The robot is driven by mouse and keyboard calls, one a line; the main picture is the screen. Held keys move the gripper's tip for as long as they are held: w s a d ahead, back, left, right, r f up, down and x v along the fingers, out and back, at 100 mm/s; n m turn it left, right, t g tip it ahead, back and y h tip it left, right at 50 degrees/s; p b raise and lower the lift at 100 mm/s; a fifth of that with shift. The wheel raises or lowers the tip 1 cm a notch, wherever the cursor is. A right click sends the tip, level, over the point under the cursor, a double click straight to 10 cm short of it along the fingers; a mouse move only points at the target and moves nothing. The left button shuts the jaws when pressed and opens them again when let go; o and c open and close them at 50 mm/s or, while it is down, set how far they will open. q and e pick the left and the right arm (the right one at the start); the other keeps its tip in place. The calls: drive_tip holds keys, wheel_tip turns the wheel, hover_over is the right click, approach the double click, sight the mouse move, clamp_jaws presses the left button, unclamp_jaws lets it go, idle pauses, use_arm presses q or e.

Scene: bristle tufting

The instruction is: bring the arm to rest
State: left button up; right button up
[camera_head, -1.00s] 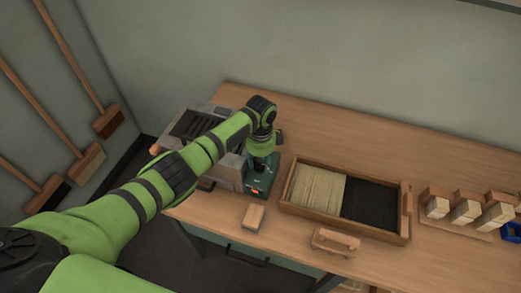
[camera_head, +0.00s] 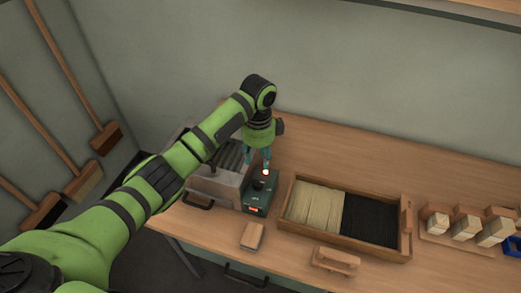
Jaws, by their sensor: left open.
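My left arm reaches in from the left over the table (camera_head: 450,165). My left gripper (camera_head: 258,166) points down above a dark green device (camera_head: 258,198) with a black knob and red lights. The gripper is open and holds nothing that I can see. The fingertips look just above or beside the device; whether they touch it I cannot tell. A grey machine (camera_head: 212,186) stands left of the device, partly hidden behind my arm. My right gripper is not in view.
A wooden tray (camera_head: 345,249) holds pale and black bristles. A small wooden block (camera_head: 252,236) and a wooden handled piece (camera_head: 335,260) lie near the front edge. Brooms lean on the left wall.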

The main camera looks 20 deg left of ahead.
use_arm(q)
drive_tip(key=s+d+f+n+t+h, duration=0.1)
drive_tip(key=s+d+f+n, duration=0.15)
drive_tip(key=s+f, duration=0.35)
drive_tip(key=s+d+f+n+t+h, duration=0.15)
drive_tip(key=s+f+n, duration=0.25)
drive_tip(key=s, duration=0.5)
drive_tip(key=s+a+r+n+t+y, duration=0.1)
drive_tip(key=s+a+n, duration=0.35)
drive_tip(key=s, duration=0.25)
drive_tip(key=s+a+r+n+y, duration=0.1)
drive_tip(key=s+a+n, duration=0.2)
drive_tip(key=s+n, duration=0.35)
wheel_tip(320, 180, down, 26)
drive_tip(key=s+m+g+b, duration=0.1)
drive_tip(key=s+m+b, duration=0.15)
drive_tip(key=b, duration=0.25)
drive_tip(key=s+a+f+g+b, duration=0.1)
drive_tip(key=s+a+f+b, duration=0.2)
drive_tip(key=s+f, duration=1.3)
wheel_tip(320, 180, down, 3)
drive_tip(key=shift+n, duration=0.4)
